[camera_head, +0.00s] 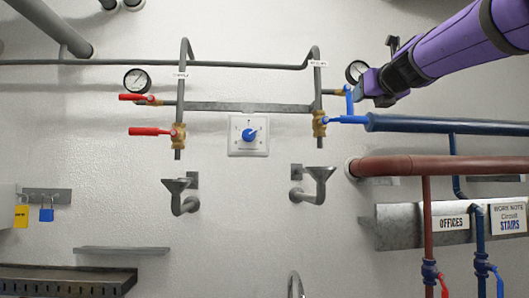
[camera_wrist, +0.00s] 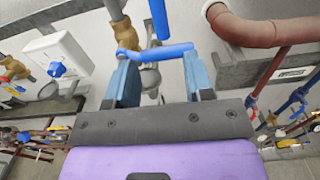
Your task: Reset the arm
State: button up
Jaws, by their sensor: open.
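My purple arm comes in from the upper right in the head view, with my gripper (camera_head: 371,82) in front of the wall near the right gauge and the blue valve levers. In the wrist view my gripper (camera_wrist: 161,72) is open, its two blue-grey fingers spread apart. A horizontal blue lever (camera_wrist: 165,51) lies across the view near the fingertips; whether it touches them I cannot tell. That view also shows another blue lever (camera_wrist: 158,18) above it and a brass valve (camera_wrist: 125,33) at its left. Nothing is clearly held between the fingers.
The right gauge (camera_head: 355,71) is close to my gripper. A thick blue pipe (camera_head: 450,126) and a red-brown pipe (camera_head: 440,166) run below my arm. Left are two red levers (camera_head: 150,131) and a white box with a blue knob (camera_head: 249,134). Two drain funnels (camera_head: 315,178) stick out below.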

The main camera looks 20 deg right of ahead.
jog(key=s+a+f+n+g+y, duration=0.25)
jog(key=a+f+n, duration=0.45)
jog(key=f+n, duration=0.4)
jog(key=s+a+f+n+g+y, duration=0.1)
jog(key=a+f+n+g+y, duration=0.2)
jog(key=a+f+n, duration=0.6)
jog(key=s+a+f+n+g, duration=0.1)
jog(key=s+f+n+g, duration=0.2)
jog(key=s+f+n, duration=0.3)
jog(key=s+a+f+n+g, duration=0.2)
jog(key=s+f+n, duration=0.4)
jog(key=f+n, duration=0.7)
notch_tip(320, 180, down, 3)
jog(key=shift+f+n+g, duration=0.1)
jog(key=shift+n+g, duration=0.3)
jog(key=shift+g, duration=0.35)
jog(key=shift+w, duration=0.1)
jog(key=shift+c, duration=0.2)
